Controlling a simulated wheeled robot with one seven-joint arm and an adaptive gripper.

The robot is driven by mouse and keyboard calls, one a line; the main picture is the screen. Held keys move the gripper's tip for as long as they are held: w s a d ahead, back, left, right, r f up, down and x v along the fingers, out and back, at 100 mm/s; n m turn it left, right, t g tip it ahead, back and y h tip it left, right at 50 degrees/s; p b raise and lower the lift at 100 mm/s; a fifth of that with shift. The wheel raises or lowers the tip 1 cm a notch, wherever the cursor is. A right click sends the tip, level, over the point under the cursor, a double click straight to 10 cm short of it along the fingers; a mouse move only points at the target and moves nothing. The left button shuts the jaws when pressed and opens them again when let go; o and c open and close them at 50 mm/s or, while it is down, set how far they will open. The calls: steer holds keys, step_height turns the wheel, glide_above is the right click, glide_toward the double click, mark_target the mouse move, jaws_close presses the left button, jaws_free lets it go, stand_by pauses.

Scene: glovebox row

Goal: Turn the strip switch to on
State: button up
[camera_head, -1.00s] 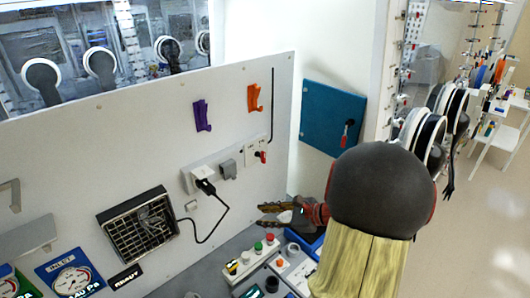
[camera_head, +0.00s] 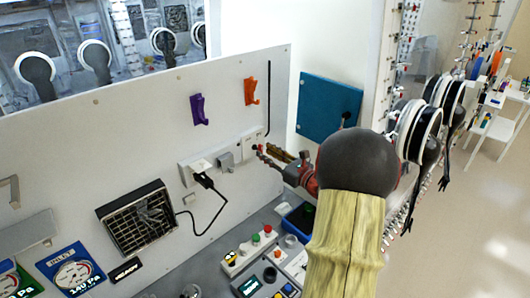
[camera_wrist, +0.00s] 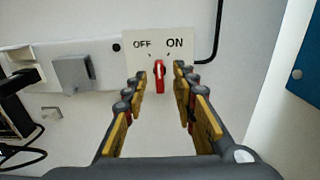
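The strip switch is a red knob (camera_wrist: 159,77) on a white plate (camera_wrist: 185,44) marked OFF on the left and ON on the right. In the wrist view the knob looks nearly upright, between the two marks; I cannot tell its exact setting. My gripper (camera_wrist: 159,84) is open, with one finger to the left of the knob and one to the right, and gaps show on both sides. In the head view my gripper (camera_head: 270,155) is at the right end of the wall power strip (camera_head: 198,166), and its fingers partly hide the switch.
A grey socket cover (camera_head: 225,161) and a black plug (camera_head: 204,181) with a cable are to the left. A purple hook (camera_head: 199,109) and an orange hook (camera_head: 251,91) are above. A teal panel (camera_head: 322,106) is to the right. A button box (camera_head: 250,250) stands below on the bench.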

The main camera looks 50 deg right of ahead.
steer(key=shift+w, duration=0.65)
steer(key=c, duration=0.4)
jaws_close()
